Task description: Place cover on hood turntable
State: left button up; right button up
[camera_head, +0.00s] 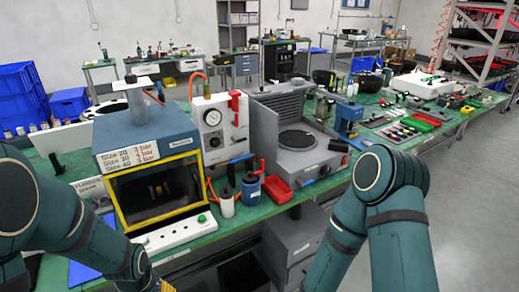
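The hood turntable (298,140) is a dark round disc inside a grey open-fronted hood (262,128) on the green workbench, near the middle of the view. The disc looks bare. I cannot make out which object is the cover.
A yellow-framed chamber (152,190), a white gauge box (215,128) and several bottles crowd the bench left of the hood. A red tray (277,190) lies at the hood's front left. A blue press (349,118) stands to its right. Grey floor (470,210) is clear at right.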

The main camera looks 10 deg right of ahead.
aim_at(296, 138)
jog(key=i+l+z, duration=0.1)
jog(key=l+z, duration=0.15)
jog(key=i+l+z, duration=0.25)
jog(key=i+l, duration=0.15)
jog(key=l, duration=0.15)
jog(key=i+l, duration=0.1)
jog(key=l, duration=0.15)
jog(key=i+l, duration=0.15)
jog(key=l, duration=0.15)
